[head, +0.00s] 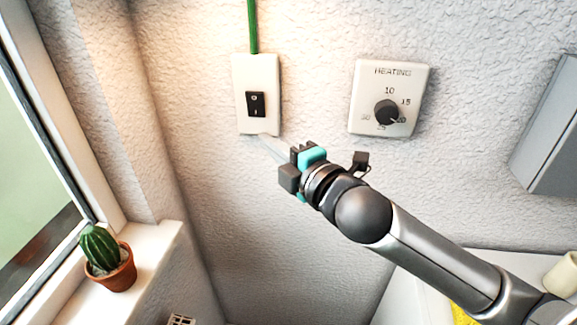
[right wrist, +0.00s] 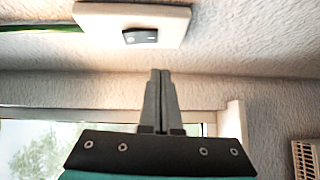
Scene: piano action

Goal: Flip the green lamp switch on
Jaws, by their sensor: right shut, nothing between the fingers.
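The lamp switch is a black rocker (head: 256,104) on a white wall plate (head: 243,72), with a green cable (head: 252,28) running up from the plate. In the right wrist view the rocker (right wrist: 140,36) and its plate (right wrist: 178,26) are at the top, with the green cable (right wrist: 40,28) to the left. My right gripper (head: 266,138) is just below the plate's lower edge in the head view. Its fingers (right wrist: 160,100) are shut and empty, apart from the rocker. My left gripper is not in view.
A heating dial plate (head: 365,105) is on the wall right of the switch. A grey box (head: 548,130) is at the far right. A potted cactus (head: 112,275) stands on the window sill (head: 150,262) at lower left. The wall around the switch is clear.

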